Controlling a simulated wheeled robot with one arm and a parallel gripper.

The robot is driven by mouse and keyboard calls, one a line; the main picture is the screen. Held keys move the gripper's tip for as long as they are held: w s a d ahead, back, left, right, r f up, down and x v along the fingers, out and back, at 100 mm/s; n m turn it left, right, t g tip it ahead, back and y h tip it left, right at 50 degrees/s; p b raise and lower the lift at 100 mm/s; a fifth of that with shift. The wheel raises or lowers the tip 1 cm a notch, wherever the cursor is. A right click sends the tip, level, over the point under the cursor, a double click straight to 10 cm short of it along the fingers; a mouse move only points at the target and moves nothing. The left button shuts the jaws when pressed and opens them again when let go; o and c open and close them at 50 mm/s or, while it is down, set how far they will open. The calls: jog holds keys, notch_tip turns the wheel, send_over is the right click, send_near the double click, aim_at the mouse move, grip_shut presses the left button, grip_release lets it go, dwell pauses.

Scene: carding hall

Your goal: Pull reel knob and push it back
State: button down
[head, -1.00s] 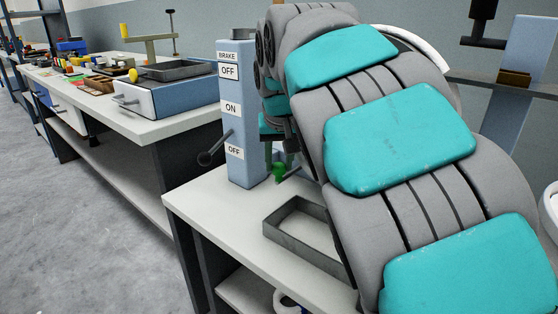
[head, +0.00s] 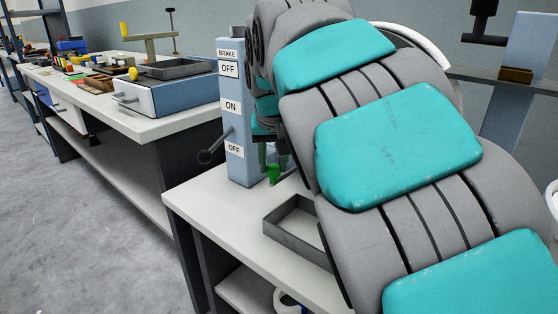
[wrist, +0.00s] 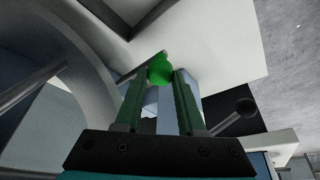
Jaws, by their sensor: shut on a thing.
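The green reel knob (wrist: 160,71) sits between the tips of my gripper (wrist: 163,78) in the wrist view, and the two fingers are shut on it. In the head view the knob (head: 273,173) shows at the fingertips of my gripper (head: 273,164), just right of the brake post. A large pale round rim (wrist: 75,70), seemingly the reel, fills the left of the wrist view. A pale curved edge (head: 410,42) of it shows behind my arm in the head view. My arm hides most of the reel and the knob's mounting.
A blue post (head: 236,165) marked BRAKE, with OFF and ON labels and a dark lever (head: 210,153), stands close left of my gripper. An open grey tray (head: 290,235) lies on the bench (head: 215,205) in front. A cluttered workbench (head: 150,130) stands farther left.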

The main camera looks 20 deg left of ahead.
jog(key=s, duration=0.1)
jog(key=s+a, duration=0.1)
jog(key=s, duration=0.1)
jog(key=s+a, duration=0.1)
jog(key=shift+s+b, duration=0.25)
jog(key=shift+b, duration=0.15)
jog(key=c, duration=0.5)
grip_release()
jog(key=v, duration=0.7)
jog(key=shift+s+d+r, duration=0.15)
jog(key=shift+s+r, duration=0.05)
jog(key=shift+r, duration=0.15)
